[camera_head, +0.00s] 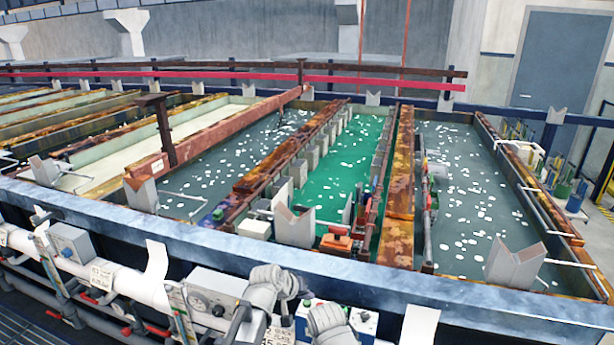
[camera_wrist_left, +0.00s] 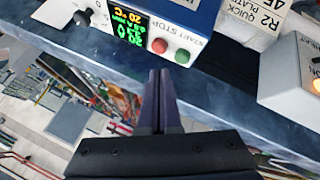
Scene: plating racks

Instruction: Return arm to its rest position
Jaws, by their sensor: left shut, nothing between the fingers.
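My left arm's grey end shows at the bottom middle of the head view, with my left gripper (camera_head: 302,291) over the front edge of the tank line, near a control box (camera_head: 364,320). In the left wrist view my left gripper (camera_wrist_left: 160,80) has its two dark fingers together, with nothing between them. The fingers point at the blue-grey tank rim (camera_wrist_left: 225,100), just below a white control box with a lit display (camera_wrist_left: 128,28), a red button (camera_wrist_left: 159,46) and a green button (camera_wrist_left: 182,57). I cannot make out my right gripper in either view.
A long tank rim (camera_head: 150,225) runs across the front. Behind it are tanks with a green bath (camera_head: 345,165) and a grey bath (camera_head: 465,180). A white pipe (camera_head: 110,278) and a grey box (camera_head: 215,295) line the front. A folded paper-like sheet (camera_head: 419,325) stands at the right.

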